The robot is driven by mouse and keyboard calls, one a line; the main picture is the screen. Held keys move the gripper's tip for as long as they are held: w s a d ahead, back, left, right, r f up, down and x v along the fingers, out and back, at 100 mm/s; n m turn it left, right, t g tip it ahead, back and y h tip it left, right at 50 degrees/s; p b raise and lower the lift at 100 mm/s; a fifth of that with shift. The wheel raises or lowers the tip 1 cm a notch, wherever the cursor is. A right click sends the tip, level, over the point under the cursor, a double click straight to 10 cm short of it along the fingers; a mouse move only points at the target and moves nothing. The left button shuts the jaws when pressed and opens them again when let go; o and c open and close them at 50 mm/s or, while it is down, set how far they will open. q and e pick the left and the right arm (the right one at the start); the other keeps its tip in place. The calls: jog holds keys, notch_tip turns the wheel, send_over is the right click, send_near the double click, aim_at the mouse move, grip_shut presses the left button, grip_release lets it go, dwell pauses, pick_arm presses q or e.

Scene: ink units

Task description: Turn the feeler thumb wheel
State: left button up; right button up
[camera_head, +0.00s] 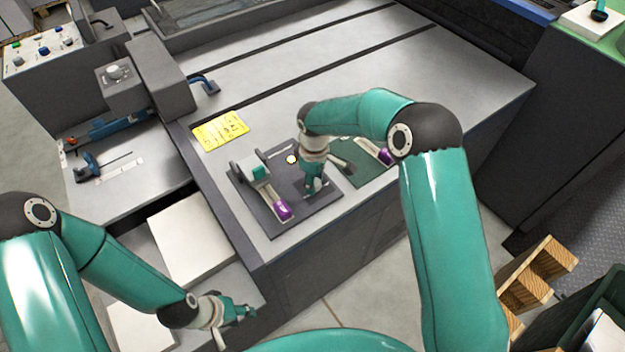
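A dark plate (325,221) lies near the front edge of the grey machine table. On its left side is a slim device with a teal block (259,172) and a purple end (283,211). I cannot make out the thumb wheel for certain; my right gripper covers part of the plate. My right gripper (313,187) points down over the plate, right of the slim device. Whether it touches anything or its fingers are closed is unclear. My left gripper (240,311) hangs low at the front, away from the plate, its finger gap too small to judge.
A yellow note (220,130) lies left behind the plate. A green plate with a second purple-ended piece (386,157) is to the right, partly behind my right arm. A lit round spot (291,159) is on the dark plate. White stacks (190,240) stand lower left.

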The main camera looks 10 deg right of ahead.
jog(key=shift+c, duration=1.2)
jog(key=shift+f+b, duration=0.2)
jog(key=shift+b, duration=0.25)
jog(key=m+b, duration=0.3)
jog(key=shift+r+m+b, duration=0.15)
jog(key=shift+m+b, duration=0.15)
jog(key=shift+m, duration=0.3)
jog(key=o, duration=1.1)
jog(key=shift+o, duration=0.2)
jog(key=shift+r, duration=0.1)
